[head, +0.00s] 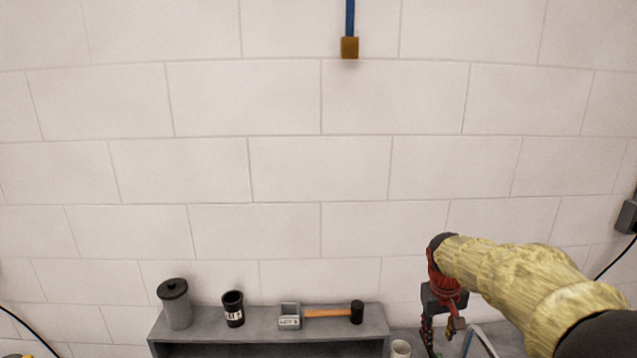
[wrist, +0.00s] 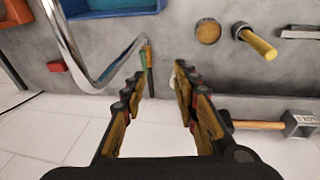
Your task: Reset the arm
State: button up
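My gripper (head: 440,335) hangs at the lower right of the head view, at the end of my arm, pointing down beside the shelf. In the wrist view, its two dark and orange fingers (wrist: 158,78) stand apart with a clear gap between the tips. I see nothing held between them. A grey surface lies beyond the fingertips. A curved chrome tube (wrist: 103,82) passes close to the left finger. A thin green and orange item shows by the left fingertip; I cannot tell what it is.
On a grey shelf (head: 250,325) stand a lidded grey canister (head: 175,305), a black cup (head: 233,309), a small grey box (head: 289,316) and a mallet (head: 335,313). A blue bin (wrist: 110,8) shows in the wrist view.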

jog(key=s+a+r+t+b, duration=0.1)
jog(key=s+a+r+b, duration=0.15)
jog(key=s, duration=0.45)
jog(key=s+a+r+t+b, duration=0.15)
jog(key=s+a, duration=0.25)
jog(key=s, duration=0.4)
jog(key=s+a+f+t+y+b, duration=0.1)
jog(key=s+a+f+b, duration=0.2)
jog(key=s, duration=1)
jog(key=shift+s+a+f+y, duration=0.4)
jog(key=shift+a, duration=0.2)
dwell(4.6)
